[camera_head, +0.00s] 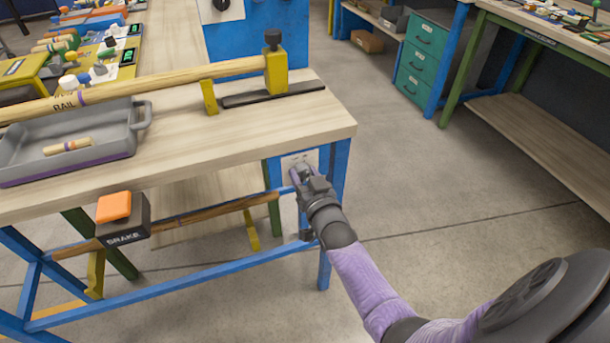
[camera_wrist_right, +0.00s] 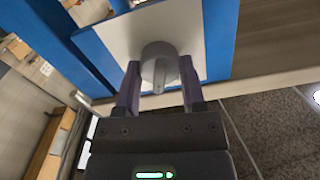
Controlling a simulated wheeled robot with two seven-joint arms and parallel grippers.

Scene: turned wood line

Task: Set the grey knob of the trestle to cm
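The grey knob (camera_wrist_right: 160,64), round with a raised bar across its face, sits on a pale plate (camera_wrist_right: 195,30) on the blue end of the trestle. In the head view the plate (camera_head: 311,158) shows under the table's front right corner, and my gripper covers most of the knob. My right gripper (camera_head: 300,172) reaches it from the front. In the right wrist view its two purple fingers (camera_wrist_right: 160,92) are apart, one on each side of the knob; I cannot tell whether they touch it. The knob's bar points toward my palm. No plate marking is readable. My left gripper is out of view.
The workbench (camera_head: 230,140) stands above, with a grey tray (camera_head: 128,115), a long wooden rail (camera_head: 150,83) and an orange brake button (camera_head: 114,207) at its front. Blue legs and a lower bar (camera_head: 180,290) lie close by. The floor to the right is clear.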

